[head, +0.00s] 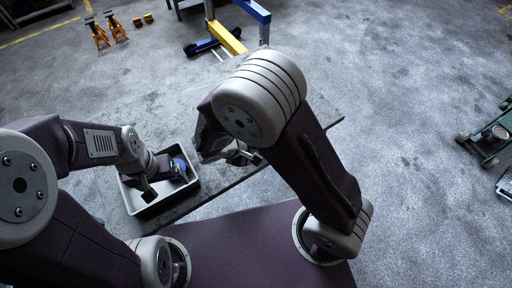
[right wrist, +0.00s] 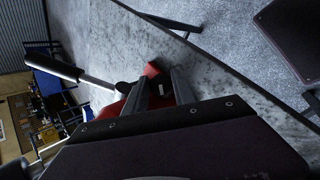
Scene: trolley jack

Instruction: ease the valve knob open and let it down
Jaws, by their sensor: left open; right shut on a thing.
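My right gripper (right wrist: 165,90) shows in the right wrist view with its two dark fingers close together on a small thing, taken to be the valve knob, which they mostly hide. Red parts of the jack (right wrist: 107,110) show beside and beyond the fingers. A handle with a black grip (right wrist: 52,63) and a bright shaft reaches in from the left. In the head view my right forearm covers most of the jack and the right gripper. My left gripper (head: 163,181) is open over the grey tray (head: 133,205), away from the jack.
A blue thing (head: 180,167) lies in the tray, close to the left gripper. The dark grey bench top (head: 225,183) carries the tray. Orange stands (head: 97,33) and a blue and yellow lift (head: 228,38) stand on the floor behind.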

